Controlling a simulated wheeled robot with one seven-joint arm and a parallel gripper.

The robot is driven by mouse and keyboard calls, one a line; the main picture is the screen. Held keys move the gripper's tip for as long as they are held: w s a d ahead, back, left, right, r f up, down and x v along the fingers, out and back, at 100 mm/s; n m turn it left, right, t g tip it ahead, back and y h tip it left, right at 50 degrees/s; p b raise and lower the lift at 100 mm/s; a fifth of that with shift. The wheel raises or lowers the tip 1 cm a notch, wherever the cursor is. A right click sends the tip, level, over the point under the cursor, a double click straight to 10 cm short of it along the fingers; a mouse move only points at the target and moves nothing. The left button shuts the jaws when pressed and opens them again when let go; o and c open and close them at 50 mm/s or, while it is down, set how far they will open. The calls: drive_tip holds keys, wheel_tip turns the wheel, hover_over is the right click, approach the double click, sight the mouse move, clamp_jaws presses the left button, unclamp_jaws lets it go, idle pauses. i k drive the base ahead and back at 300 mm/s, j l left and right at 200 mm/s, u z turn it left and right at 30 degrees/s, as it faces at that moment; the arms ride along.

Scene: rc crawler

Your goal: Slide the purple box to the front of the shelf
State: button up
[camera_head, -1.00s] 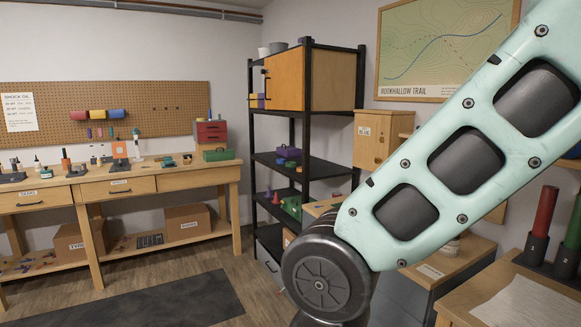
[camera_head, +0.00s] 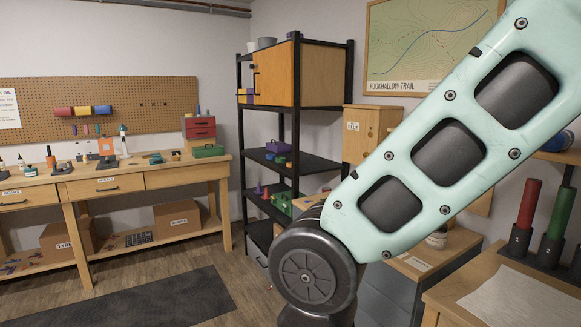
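A purple box (camera_head: 277,147) sits on the middle level of the black metal shelf (camera_head: 318,168). Small coloured objects (camera_head: 281,158), blue, orange and green, lie by it on the same level. A smaller purple and yellow item (camera_head: 245,96) shows higher up, at the left of the wooden cabinet on the shelf. My gripper is out of view. My mint-green arm link and its dark round joint fill the right and lower middle of the picture and cover the lower right part of the shelf.
A workbench (camera_head: 140,178) with tools and drawers runs along the left wall. A wooden cabinet (camera_head: 362,140) stands right of the shelf. A table (camera_head: 470,305) with red and green tubes is at the right. Floor (camera_head: 215,258) is clear before the shelf.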

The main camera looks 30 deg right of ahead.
sight(285, 148)
drive_tip(key=i+u, duration=0.15)
drive_tip(key=i, duration=2.1)
drive_tip(key=i+j+z, duration=0.1)
drive_tip(key=i, duration=1.85)
drive_tip(key=i+j+z, duration=0.2)
drive_tip(key=i+z, duration=0.25)
drive_tip(key=i+j+z, duration=0.9)
drive_tip(key=j, duration=0.1)
drive_tip(key=i+l+u, duration=0.1)
drive_tip(key=j, duration=0.2)
